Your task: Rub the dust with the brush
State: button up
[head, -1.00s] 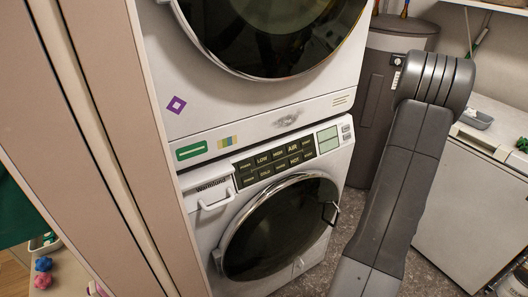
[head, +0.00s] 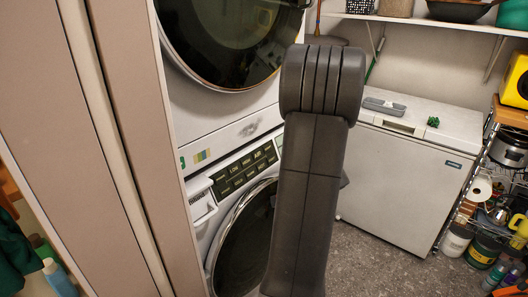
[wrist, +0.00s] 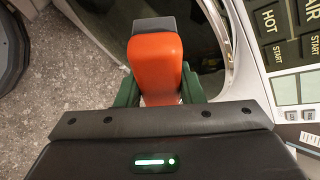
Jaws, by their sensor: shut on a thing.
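The dust is a grey smudge (head: 248,129) on the white front panel of the stacked washer (head: 220,143), between the upper and lower round doors. In the wrist view, my gripper (wrist: 160,88) has green fingers shut on an orange-handled thing with a grey end, taken to be the brush (wrist: 155,55). The brush points away from the wrist, in front of the lower door. In the head view my arm hides the gripper and brush. The dust is out of the wrist view, and no contact between brush and dust shows.
The lower control panel (head: 243,170) is just below the dust. A pull-out drawer handle (head: 200,207) is at its left. A beige wall edge (head: 150,200) stands at the left. A white chest (head: 400,175) with a grey tray (head: 383,106) is at the right, with open floor before it.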

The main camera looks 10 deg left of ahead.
jog(key=w+a+r+m+t+y+b, duration=0.1)
jog(key=w+a+r+m+t+y, duration=0.2)
jog(key=r, duration=0.4)
jog(key=m+t+b, duration=0.1)
jog(key=m+t, duration=0.1)
jog(key=t, duration=0.1)
send_near(240, 137)
notch_tip(240, 137, down, 2)
jog(key=d, duration=0.2)
jog(key=shift+w+a+p, duration=0.25)
jog(key=shift+w+a, duration=0.55)
jog(key=shift+a, duration=0.35)
jog(key=shift+w+a+p, duration=0.2)
jog(key=shift+w+a, duration=0.65)
jog(key=shift+a, duration=0.3)
jog(key=shift+w+a, duration=0.5)
jog(key=shift+a, duration=0.3)
jog(key=shift+w+d, duration=0.1)
